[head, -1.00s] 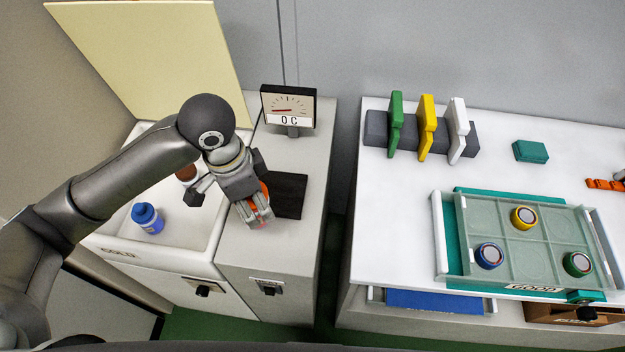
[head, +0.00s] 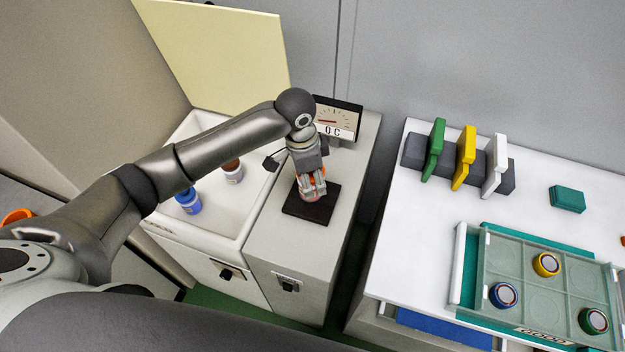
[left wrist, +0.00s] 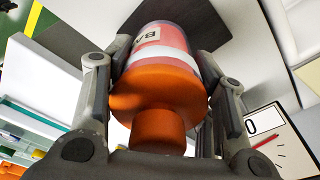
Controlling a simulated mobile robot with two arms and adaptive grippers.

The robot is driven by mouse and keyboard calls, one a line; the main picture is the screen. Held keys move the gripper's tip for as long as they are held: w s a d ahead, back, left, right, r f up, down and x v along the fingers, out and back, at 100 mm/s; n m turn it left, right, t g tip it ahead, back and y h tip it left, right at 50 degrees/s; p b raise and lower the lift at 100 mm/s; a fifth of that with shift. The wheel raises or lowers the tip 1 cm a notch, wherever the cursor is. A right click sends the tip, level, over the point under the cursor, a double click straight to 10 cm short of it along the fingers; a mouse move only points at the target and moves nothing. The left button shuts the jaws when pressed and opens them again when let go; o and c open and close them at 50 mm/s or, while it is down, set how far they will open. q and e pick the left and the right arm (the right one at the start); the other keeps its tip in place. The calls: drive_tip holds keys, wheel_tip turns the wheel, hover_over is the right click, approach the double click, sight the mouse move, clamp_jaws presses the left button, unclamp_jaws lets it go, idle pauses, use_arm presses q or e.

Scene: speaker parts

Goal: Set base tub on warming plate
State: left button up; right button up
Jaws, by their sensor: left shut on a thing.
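The base tub (left wrist: 165,65) has an orange lid and a pink and white label on which "BA" shows in the left wrist view. My left gripper (head: 312,190) is shut around the tub, one finger on each side. In the head view only a little of the tub (head: 311,198) shows below the fingers. The warming plate (head: 323,214) is a dark square on the grey cabinet. The tub is over the plate, and I cannot tell whether it touches. The plate also shows behind the tub in the left wrist view (left wrist: 205,20). My right gripper is not in view.
A gauge (head: 336,120) reading "0 C" stands behind the plate. Left is a white cold basin (head: 218,215) with a blue-capped tub (head: 188,201) and a brown-capped tub (head: 232,171). Right, past a gap, a white table holds a divided tray (head: 525,296) with several round pots.

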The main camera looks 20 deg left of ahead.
use_arm(q)
drive_tip(key=shift+w+a+f, duration=0.15)
drive_tip(key=shift+w+f, duration=0.9)
drive_tip(key=shift+f, duration=0.1)
drive_tip(key=shift+w+f+p, duration=0.1)
drive_tip(key=shift+f+p, duration=0.2)
drive_tip(key=shift+f, duration=1.4)
drive_tip(key=o, duration=1.1)
drive_tip(key=shift+f, duration=0.15)
drive_tip(key=shift+o, duration=0.2)
